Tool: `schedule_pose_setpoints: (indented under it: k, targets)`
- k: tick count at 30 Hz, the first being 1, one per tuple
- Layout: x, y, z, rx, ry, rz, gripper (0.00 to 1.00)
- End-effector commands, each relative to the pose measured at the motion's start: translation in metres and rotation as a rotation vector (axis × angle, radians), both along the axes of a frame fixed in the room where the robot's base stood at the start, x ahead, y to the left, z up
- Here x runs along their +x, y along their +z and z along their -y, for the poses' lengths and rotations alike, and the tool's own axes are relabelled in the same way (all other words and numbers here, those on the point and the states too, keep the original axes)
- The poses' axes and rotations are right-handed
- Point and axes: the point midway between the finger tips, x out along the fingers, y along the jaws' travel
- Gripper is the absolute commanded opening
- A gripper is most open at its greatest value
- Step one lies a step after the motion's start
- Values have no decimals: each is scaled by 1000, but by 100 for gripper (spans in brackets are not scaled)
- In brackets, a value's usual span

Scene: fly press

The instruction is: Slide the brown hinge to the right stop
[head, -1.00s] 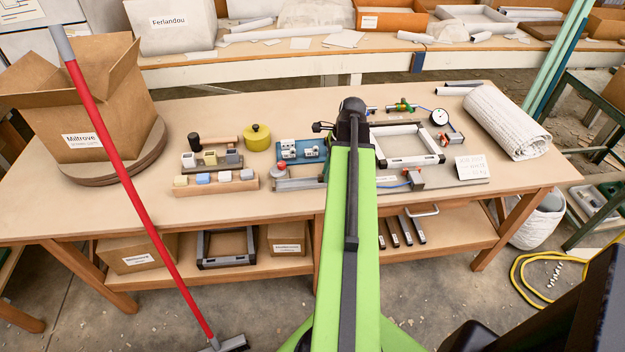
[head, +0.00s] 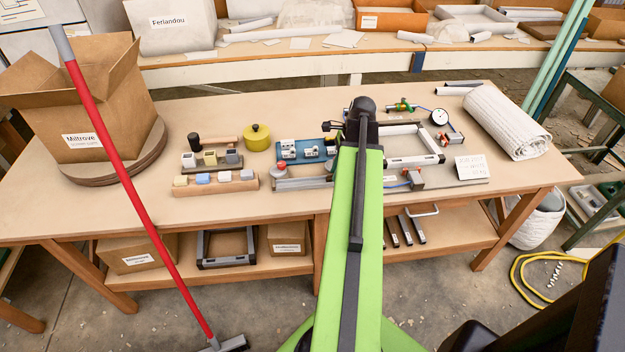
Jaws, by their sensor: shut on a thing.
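My green arm reaches over the workbench and covers the middle of the work area. Small dark prongs of my gripper (head: 331,127) show at the left of the arm's far end. The rest of the gripper and what its jaws hold are hidden or too small to make out. I cannot pick out the brown hinge in the head view; the arm covers the stretch of bench where the prongs point. A grey rail-like base (head: 303,184) shows left of the arm, with a red-topped part (head: 281,166) at its left end.
A white and dark frame (head: 412,162) lies right of the arm, near a dial gauge (head: 439,117) and a paper note (head: 471,167). A blue fixture (head: 290,152), a yellow pot (head: 257,137) and a block rack (head: 215,184) stand left. A red-handled broom (head: 118,165) crosses the left front.

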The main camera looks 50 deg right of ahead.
Motion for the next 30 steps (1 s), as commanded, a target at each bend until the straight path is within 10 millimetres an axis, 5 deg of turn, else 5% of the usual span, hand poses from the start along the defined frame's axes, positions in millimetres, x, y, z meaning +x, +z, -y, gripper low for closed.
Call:
schedule_pose_setpoints:
  k: [22,23,28,30]
  targets:
    - [-12,0,15,-1,-1,0,0]
    - [-12,0,15,0,0,0,22]
    - [-12,0,14,0,0,0,44]
    - [-12,0,14,0,0,0,45]
